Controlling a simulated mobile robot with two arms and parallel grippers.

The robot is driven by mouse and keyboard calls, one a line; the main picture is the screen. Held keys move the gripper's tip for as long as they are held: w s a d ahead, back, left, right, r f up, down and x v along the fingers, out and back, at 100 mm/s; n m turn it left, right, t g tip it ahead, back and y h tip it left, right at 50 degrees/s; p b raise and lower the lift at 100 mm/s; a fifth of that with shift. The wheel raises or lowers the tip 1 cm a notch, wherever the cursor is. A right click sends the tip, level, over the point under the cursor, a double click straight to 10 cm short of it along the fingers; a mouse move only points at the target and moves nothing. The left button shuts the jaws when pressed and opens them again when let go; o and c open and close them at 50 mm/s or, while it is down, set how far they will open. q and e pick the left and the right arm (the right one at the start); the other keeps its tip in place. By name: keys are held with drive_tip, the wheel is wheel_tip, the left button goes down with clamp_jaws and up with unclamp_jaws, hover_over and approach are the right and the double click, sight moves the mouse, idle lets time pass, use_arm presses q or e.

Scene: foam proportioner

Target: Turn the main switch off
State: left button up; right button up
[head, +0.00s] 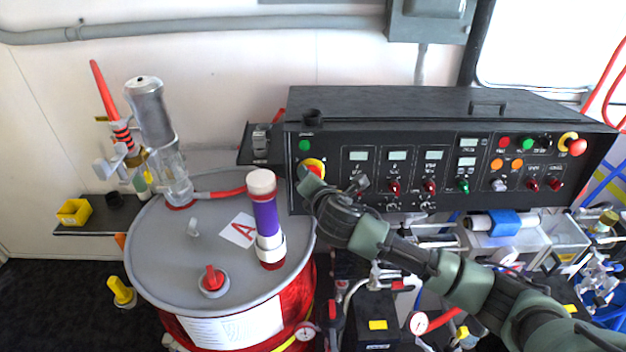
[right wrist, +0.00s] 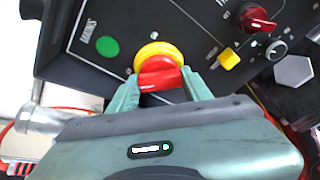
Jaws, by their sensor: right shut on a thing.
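The main switch is a red knob on a yellow round plate at the left end of the black control panel's front. In the head view its yellow plate (head: 318,164) shows partly behind my right gripper (head: 308,182). In the right wrist view the red knob of the main switch (right wrist: 160,73) sits between the two green fingertips of my right gripper (right wrist: 160,88), one on each side. The gripper is shut on the knob. My left gripper is not in view.
The black control panel (head: 450,108) carries several meters, lamps and knobs. A green button (right wrist: 107,46) is near the switch. A grey-lidded red drum (head: 160,245) with a purple cylinder (head: 266,218) stands to the left. Pipes and valves crowd the space below the panel.

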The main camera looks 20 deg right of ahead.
drive_tip(key=shift+f, duration=0.15)
drive_tip(key=o, duration=1.4)
drive_tip(key=shift+c, duration=0.2)
drive_tip(key=b+v, duration=0.2)
drive_tip(key=v, duration=0.5)
drive_tip(key=shift+s, duration=0.4)
